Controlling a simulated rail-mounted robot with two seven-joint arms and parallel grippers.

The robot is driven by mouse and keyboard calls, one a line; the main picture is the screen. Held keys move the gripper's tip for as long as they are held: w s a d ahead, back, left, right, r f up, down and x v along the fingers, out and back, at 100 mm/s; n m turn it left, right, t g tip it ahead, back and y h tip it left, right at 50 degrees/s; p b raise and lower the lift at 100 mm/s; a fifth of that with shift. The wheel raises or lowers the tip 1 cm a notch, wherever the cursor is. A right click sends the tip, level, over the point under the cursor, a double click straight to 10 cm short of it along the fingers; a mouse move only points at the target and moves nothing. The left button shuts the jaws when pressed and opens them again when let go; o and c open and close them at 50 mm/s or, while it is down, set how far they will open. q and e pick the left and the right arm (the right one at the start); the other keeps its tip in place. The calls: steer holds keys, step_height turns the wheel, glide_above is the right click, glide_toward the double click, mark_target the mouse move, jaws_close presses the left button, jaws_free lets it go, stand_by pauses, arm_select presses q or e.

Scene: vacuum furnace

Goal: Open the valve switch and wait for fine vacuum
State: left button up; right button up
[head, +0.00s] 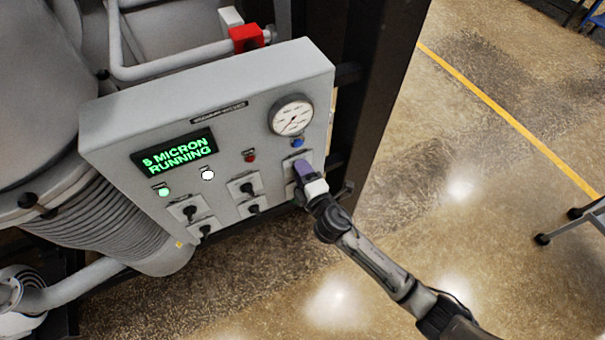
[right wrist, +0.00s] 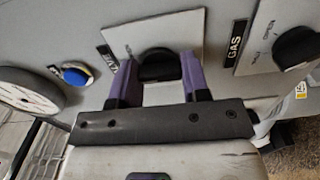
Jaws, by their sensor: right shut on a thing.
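The valve switch is a black knob (right wrist: 157,66) on a light plate marked VALVE in the right wrist view. My right gripper (right wrist: 159,70) has its purple fingers on both sides of this knob and is shut on it. In the head view the right gripper (head: 303,168) reaches the right end of the grey control panel (head: 120,125), below the round gauge (head: 291,117), and hides the knob. The panel's display (head: 160,153) shows green text, "MICRON" after a single digit that looks like 5, and "RUNNING". My left gripper is out of view.
A GAS switch (right wrist: 296,48) sits beside the valve plate. A blue button (right wrist: 75,75) is on its other side. Several black switches, a lit green lamp (head: 164,191) and a red lamp (head: 249,157) fill the panel. A red-handled pipe valve (head: 245,38) stands above.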

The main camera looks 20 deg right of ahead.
steer(key=m, duration=0.5)
steer(key=shift+m, duration=0.3)
stand_by(0.5)
steer(key=o, duration=0.8)
steer(key=shift+o, duration=0.6)
